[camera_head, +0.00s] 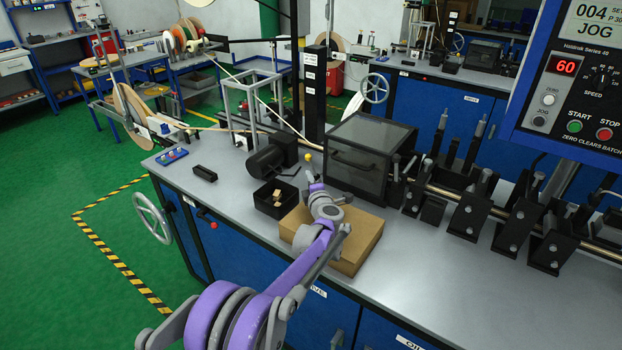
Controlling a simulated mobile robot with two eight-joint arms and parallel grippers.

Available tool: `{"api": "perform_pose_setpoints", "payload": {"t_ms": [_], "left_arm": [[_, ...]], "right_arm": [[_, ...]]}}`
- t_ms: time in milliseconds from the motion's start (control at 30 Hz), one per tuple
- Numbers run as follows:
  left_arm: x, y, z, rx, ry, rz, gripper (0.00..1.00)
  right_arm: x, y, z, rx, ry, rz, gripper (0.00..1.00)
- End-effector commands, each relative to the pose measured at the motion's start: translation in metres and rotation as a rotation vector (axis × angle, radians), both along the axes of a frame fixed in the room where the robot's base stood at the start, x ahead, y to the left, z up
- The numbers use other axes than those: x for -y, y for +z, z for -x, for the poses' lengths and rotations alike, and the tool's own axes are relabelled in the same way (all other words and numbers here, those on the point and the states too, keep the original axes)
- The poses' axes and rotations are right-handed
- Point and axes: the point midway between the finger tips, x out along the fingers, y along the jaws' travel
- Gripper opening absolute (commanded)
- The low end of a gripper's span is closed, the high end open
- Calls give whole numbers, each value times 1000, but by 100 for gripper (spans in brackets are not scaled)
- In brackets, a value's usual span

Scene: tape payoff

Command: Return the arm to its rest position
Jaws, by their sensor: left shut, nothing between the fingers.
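My left arm (301,258), purple and grey, reaches in from the bottom left over the front edge of the machine bench. Its left gripper (311,178) is at the far end, above the back edge of a cardboard box (357,246), close to the black tray. It is small and partly hidden by its own wrist; it is shut and empty. My right gripper is not in view.
A black tray (264,208) with small tan pieces stands left of the box. A dark windowed enclosure (358,160) and a row of black brackets (470,210) line the bench (450,290). A control panel (575,90) hangs at upper right. Bare bench top lies at right front.

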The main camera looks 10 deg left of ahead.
Motion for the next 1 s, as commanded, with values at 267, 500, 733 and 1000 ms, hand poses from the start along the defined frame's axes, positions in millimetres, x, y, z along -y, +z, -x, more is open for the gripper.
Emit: {"api": "perform_pose_setpoints", "payload": {"t_ms": [267, 500, 733, 1000], "left_arm": [[0, 0, 0, 0, 0, 0, 0], [8, 29, 8, -6, -77, -67, 0], [50, 106, 66, -81, -395, -359, 0], [92, 119, 191, -302, -781, -737, 0]], "right_arm": [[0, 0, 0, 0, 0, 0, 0], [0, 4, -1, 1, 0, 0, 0], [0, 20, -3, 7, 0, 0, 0], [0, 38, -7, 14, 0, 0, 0]]}}
